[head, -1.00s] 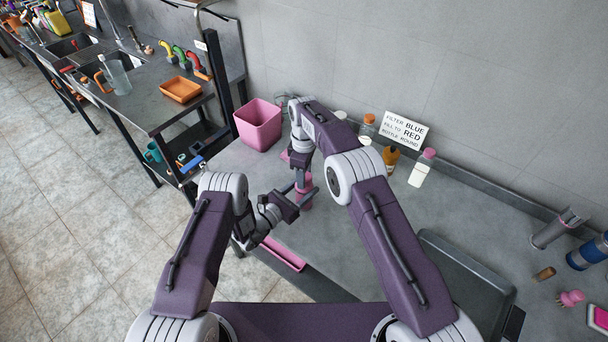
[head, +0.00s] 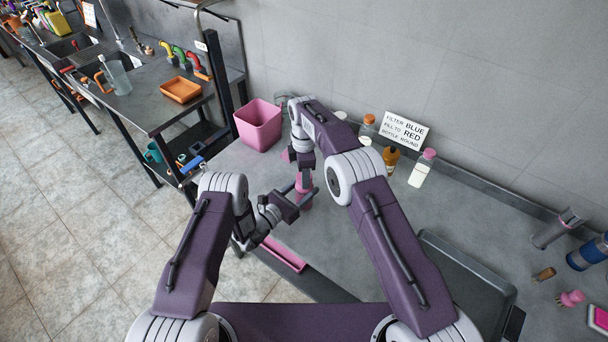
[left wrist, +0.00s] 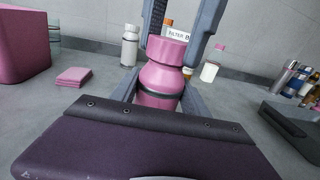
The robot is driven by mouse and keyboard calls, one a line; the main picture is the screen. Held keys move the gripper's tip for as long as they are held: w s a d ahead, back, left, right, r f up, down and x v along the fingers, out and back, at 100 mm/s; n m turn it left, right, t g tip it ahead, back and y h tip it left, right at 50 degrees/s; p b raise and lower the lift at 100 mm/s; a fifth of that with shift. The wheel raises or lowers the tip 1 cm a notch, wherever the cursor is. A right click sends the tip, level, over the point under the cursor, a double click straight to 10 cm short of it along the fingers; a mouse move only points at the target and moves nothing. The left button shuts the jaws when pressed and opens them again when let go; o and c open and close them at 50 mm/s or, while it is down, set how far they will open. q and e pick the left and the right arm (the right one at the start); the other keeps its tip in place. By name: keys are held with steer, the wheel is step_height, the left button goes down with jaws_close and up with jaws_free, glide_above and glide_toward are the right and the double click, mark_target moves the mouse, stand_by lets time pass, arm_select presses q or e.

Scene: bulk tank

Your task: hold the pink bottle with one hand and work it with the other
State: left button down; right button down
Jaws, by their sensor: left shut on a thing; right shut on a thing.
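The pink bottle (head: 305,201) stands upright on the grey counter, partly hidden by my grippers. The left wrist view shows its round pink body (left wrist: 157,84) with a dark band and a pink cap (left wrist: 167,50) on top. My left gripper (head: 302,196) is shut on the body from the side, with a finger on each side of it. My right gripper (head: 304,178) comes down from above. Its two fingers, shut on the cap, also show in the left wrist view (left wrist: 180,45).
A pink bin (head: 258,124) and folded pink cloths (left wrist: 74,77) are beyond the bottle. A sign (head: 403,131) and several bottles, one white with a pink cap (head: 422,168), line the wall. A grey tray (head: 470,270) lies at right. A pink strip (head: 283,255) is at the front edge.

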steer(key=shift+r, duration=1)
steer(key=shift+r, duration=2)
arm_select(q)
steer(key=shift+c, duration=2.3)
jaws_free()
steer(key=b+v, duration=0.1)
steer(key=v, duration=1.1)
arm_select(e)
steer(key=shift+f, duration=0.55)
